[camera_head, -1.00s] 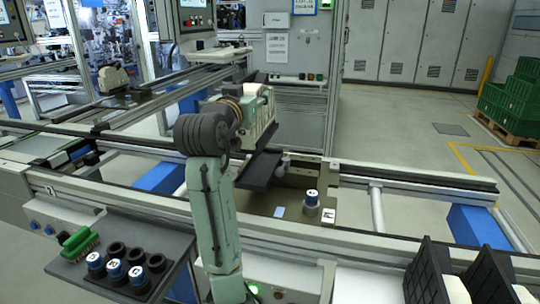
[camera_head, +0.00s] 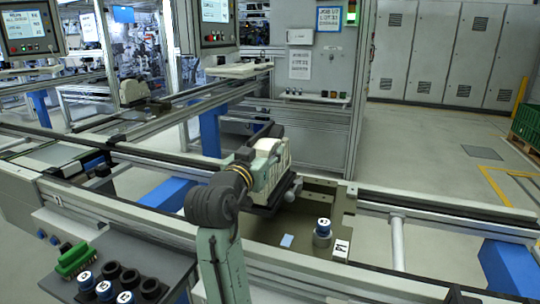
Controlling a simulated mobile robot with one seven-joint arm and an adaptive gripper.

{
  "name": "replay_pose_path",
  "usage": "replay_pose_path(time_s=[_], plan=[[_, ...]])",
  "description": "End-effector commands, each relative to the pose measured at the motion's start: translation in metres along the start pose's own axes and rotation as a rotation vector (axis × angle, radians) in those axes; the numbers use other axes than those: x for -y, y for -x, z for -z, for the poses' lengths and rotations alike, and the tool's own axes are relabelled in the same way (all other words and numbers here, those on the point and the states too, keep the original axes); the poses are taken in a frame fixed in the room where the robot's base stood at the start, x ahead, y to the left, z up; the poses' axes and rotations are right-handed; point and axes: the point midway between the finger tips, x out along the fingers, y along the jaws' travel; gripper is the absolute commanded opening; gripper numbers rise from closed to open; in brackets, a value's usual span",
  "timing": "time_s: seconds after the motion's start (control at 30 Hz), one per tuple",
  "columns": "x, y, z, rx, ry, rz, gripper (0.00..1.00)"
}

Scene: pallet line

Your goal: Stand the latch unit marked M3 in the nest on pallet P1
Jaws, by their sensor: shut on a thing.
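Pallet P1 (camera_head: 352,226) is a dark olive plate on the line, with a white P1 tag (camera_head: 341,248) at its front right corner. Several blue-capped units (camera_head: 104,290) stand in the dark rack at lower left; I cannot read which is M3.
A small pale blue patch (camera_head: 287,240) is on the pallet. Rails (camera_head: 440,208) run off to the right. A caged station stands behind.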

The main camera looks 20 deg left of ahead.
Motion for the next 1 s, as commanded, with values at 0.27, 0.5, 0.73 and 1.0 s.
replay_pose_path(time_s=[0.27,0.5,0.73,1.0], plan=[[0.0002,-0.0006,-0.0027,0.004,0.001,0.0,0.0],[0.0001,-0.0009,-0.0031,0.006,0.001,0.0,0.55],[0.0001,-0.001,-0.0029,0.006,0.001,0.0,0.62],[0.0006,0.0031,-0.0005,0.004,0.001,0.001,0.62]])
